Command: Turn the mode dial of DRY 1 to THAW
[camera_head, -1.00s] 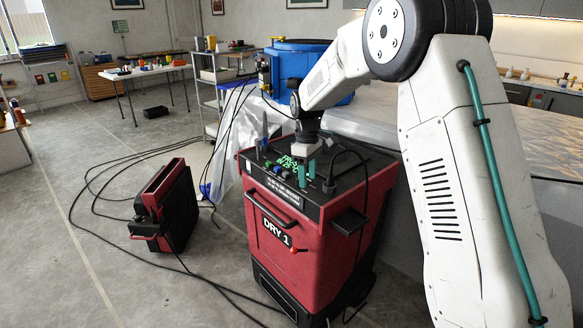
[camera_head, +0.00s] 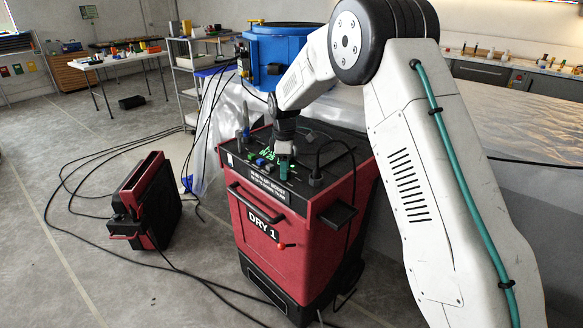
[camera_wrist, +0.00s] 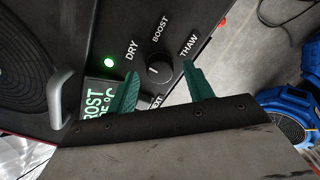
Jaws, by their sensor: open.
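DRY 1 (camera_head: 263,225) is a red and black wheeled machine in the middle of the head view, with a sloped black control panel on top. Its mode dial (camera_wrist: 160,68) is a round black knob with a small pale mark, ringed by the words DRY, BOOST, THAW and a partly hidden one. The mark does not clearly point at THAW (camera_wrist: 189,47). My gripper (camera_wrist: 160,74) has teal fingers, open, one on each side of the dial in the wrist picture. I cannot tell whether they touch it. In the head view my gripper (camera_head: 284,168) is over the panel and hides the dial.
A lit green display (camera_wrist: 96,112) and green lamp (camera_wrist: 109,62) sit beside the dial. A grey handle (camera_wrist: 62,105) stands at left. A black cable (camera_head: 345,143) loops over the panel's right side. A small red unit (camera_head: 145,200) and cables lie on the floor at left.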

